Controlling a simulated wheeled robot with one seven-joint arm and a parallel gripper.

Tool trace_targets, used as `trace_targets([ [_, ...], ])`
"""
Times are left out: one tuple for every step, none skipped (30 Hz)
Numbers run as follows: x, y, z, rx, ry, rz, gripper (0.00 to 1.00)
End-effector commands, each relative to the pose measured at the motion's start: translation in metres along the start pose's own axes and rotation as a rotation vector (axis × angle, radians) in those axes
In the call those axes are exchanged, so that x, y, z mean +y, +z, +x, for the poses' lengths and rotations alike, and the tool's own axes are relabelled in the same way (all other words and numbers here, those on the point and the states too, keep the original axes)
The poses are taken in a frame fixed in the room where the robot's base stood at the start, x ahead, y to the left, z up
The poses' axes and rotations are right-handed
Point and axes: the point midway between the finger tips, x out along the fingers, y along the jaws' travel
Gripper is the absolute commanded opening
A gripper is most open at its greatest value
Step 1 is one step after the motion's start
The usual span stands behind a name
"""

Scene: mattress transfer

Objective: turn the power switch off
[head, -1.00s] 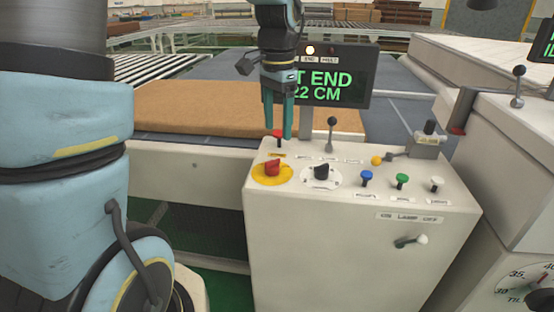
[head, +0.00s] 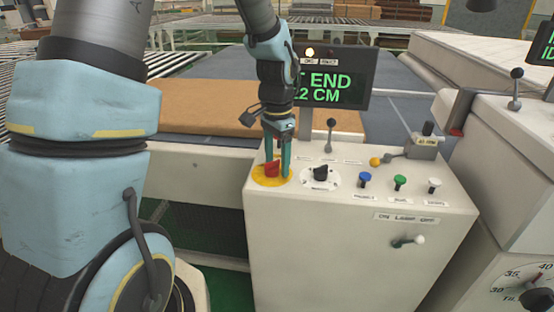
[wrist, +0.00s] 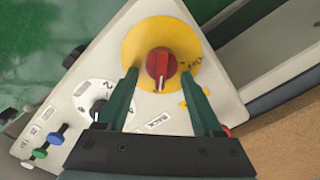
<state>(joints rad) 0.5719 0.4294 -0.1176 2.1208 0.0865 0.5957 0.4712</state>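The power switch, a red rotary knob (head: 272,169) on a round yellow plate (head: 258,180), sits at the left of the white console top. In the wrist view the red knob (wrist: 160,67) has a white mark on it, and the yellow plate (wrist: 140,40) surrounds it. My gripper (head: 277,168) points down at the knob with its green fingers spread. In the wrist view the fingertips (wrist: 159,76) lie on either side of the knob, with a gap on each side. I cannot tell how deep they reach around it.
A black selector (head: 320,172) stands just right of the switch. Blue (head: 365,179), green (head: 400,182) and white (head: 434,185) buttons are farther right. A lever (head: 331,130) and the display (head: 335,80) are behind. A brown mattress (head: 200,107) lies on the conveyor.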

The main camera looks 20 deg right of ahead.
Motion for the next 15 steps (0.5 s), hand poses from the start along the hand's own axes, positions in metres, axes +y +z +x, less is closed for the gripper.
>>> trace_targets([
  [-0.0001,0.0,-0.0001,0.0,0.0,0.0,0.61],
  [-0.0001,0.0,-0.0002,0.0,0.0,0.0,0.57],
  [-0.0001,0.0,-0.0002,0.0,0.0,0.0,0.53],
  [-0.0001,0.0,-0.0002,0.0,0.0,0.0,0.49],
  [-0.0001,0.0,-0.0003,0.0,0.0,0.0,0.46],
  [-0.0001,0.0,-0.0003,0.0,0.0,0.0,0.41],
  [-0.0001,0.0,-0.0003,0.0,0.0,0.0,0.38],
  [-0.0001,0.0,-0.0003,0.0,0.0,0.0,0.35],
  [-0.0001,0.0,-0.0003,0.0,0.0,0.0,0.3],
  [-0.0001,0.0,-0.0003,0.0,0.0,0.0,0.27],
  [-0.0001,0.0,-0.0004,0.0,0.0,0.0,0.23],
  [-0.0001,0.0,-0.0004,0.0,0.0,0.0,0.19],
  [-0.0001,0.0,-0.0004,0.0,0.0,0.0,0.16],
  [-0.0001,0.0,-0.0004,0.0,0.0,0.0,0.12],
  [0.0,0.0,-0.0004,0.0,0.0,0.0,0.08],
])
